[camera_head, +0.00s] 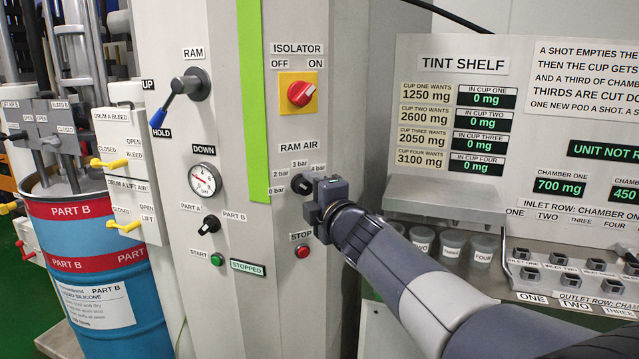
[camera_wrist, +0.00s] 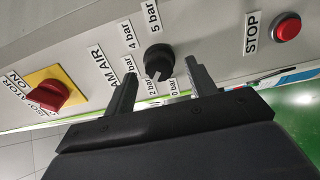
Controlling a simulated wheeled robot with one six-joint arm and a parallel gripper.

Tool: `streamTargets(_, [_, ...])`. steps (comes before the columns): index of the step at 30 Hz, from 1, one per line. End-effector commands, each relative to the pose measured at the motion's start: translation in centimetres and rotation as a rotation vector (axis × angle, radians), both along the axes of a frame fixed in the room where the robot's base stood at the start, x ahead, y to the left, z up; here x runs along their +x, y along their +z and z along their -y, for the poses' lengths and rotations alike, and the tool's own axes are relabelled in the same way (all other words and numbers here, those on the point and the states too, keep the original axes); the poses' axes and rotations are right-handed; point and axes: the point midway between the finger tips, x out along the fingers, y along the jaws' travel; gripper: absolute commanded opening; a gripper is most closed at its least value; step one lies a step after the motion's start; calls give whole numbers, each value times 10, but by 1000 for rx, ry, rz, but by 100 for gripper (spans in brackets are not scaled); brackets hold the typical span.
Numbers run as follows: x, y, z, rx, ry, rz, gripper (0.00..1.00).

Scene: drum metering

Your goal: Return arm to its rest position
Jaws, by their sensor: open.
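My gripper (camera_head: 318,203) is at the right side of the grey control panel (camera_head: 232,290), in front of the ram air knob (camera_head: 300,184). In the wrist view my gripper (camera_wrist: 155,82) is open, with one finger on each side of the black ram air knob (camera_wrist: 158,62). The jaws look empty; I cannot tell whether a finger touches the knob. My arm (camera_head: 400,265) reaches in from the lower right of the head view.
The red stop button (camera_head: 303,251) is just below my gripper, and the isolator switch (camera_head: 301,93) is above. The tint shelf (camera_head: 450,206) with cups (camera_head: 453,245) stands close on the right. A blue drum (camera_head: 85,250) and a ram lever (camera_head: 180,95) are left.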

Motion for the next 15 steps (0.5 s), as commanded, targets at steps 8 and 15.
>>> streamTargets(8, [-39,2,18,4,-1,1,54])
streamTargets(15, [-59,2,28,5,0,-1,54])
